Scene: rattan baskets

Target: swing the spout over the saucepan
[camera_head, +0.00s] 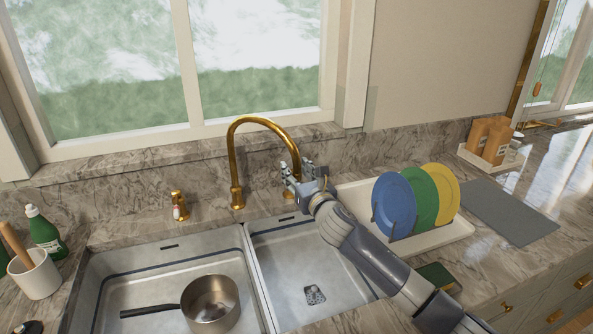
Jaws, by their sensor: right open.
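The gold spout (262,119) arches up from its base behind the sink divider and bends over to the right, with its end above the right basin. My right gripper (292,176) is open at the spout's downturned end; I cannot tell whether it touches it. The gripper partly hides the spout's tip. The steel saucepan (211,302) stands in the left basin, its dark handle pointing left. The spout's end is not over it. My left gripper is not in view.
The double sink has a left basin (120,272) and an empty right basin (290,262). A soap dispenser (179,205) stands left of the spout. A rack of plates (396,205) stands right of my right arm. A green bottle (44,231) and white pot (38,278) stand far left.

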